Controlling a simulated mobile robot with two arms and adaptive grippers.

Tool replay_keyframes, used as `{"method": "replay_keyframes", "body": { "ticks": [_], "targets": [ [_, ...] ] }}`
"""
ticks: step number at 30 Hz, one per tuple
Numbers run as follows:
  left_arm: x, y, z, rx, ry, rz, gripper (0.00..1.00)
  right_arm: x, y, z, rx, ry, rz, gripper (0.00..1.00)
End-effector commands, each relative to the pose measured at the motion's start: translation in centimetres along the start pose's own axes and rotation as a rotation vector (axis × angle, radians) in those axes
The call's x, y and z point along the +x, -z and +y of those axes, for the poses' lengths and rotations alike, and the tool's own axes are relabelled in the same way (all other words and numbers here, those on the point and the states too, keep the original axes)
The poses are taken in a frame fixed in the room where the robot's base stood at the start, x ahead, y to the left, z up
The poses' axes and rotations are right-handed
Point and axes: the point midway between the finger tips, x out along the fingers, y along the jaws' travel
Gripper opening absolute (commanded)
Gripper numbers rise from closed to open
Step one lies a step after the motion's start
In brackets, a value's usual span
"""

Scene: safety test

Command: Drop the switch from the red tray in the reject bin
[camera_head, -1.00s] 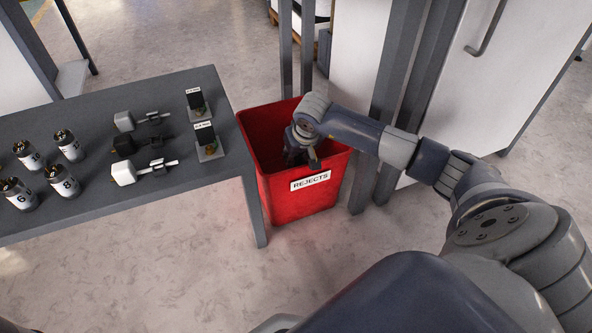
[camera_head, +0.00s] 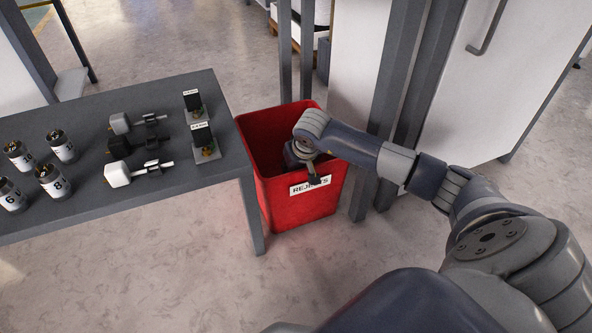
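The red reject bin (camera_head: 290,209), labelled REJECTS, stands on the floor at the table's right end. My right arm reaches in from the right, and my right gripper (camera_head: 307,168) is at the bin's mouth, near its front rim. One dark finger shows in front of the label and covers part of it. The rest of the gripper is dark and partly hidden by the wrist, so its opening is unclear. I see no switch in it, and the bin's floor is hidden. No red tray is in view. My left gripper is not in view.
The grey table (camera_head: 207,88) holds several numbered cylinders (camera_head: 52,182), several plug-like parts (camera_head: 118,174) and two small dark labelled devices (camera_head: 204,141) on plates. Grey posts (camera_head: 398,110) and a white cabinet (camera_head: 490,75) stand behind my arm. The floor before the bin is clear.

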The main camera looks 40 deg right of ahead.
Motion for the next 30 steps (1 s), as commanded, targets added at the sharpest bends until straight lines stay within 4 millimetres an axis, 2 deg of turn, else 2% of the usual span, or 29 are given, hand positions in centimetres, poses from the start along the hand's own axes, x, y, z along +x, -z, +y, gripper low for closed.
{"method": "replay_keyframes", "body": {
  "ticks": [2, 3, 5, 17, 20, 30],
  "targets": [
    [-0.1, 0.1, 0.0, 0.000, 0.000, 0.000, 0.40, 0.8, -0.7, 0.2, -0.001, -0.007, -0.012, 0.00],
    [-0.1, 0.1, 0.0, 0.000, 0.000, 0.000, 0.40, 0.8, -0.8, 0.2, -0.001, -0.007, -0.014, 0.35],
    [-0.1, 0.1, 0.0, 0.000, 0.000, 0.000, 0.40, 0.9, -0.8, 0.2, -0.001, -0.008, -0.016, 0.46],
    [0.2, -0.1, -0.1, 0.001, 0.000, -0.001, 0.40, 0.6, -0.8, 0.1, -0.002, -0.007, -0.018, 0.46],
    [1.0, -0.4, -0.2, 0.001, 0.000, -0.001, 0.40, -0.7, -0.3, 0.1, -0.003, -0.006, -0.019, 0.46],
    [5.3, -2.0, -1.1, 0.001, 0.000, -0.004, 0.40, -8.1, 0.2, 0.1, -0.004, -0.006, -0.010, 0.46]
  ]
}}
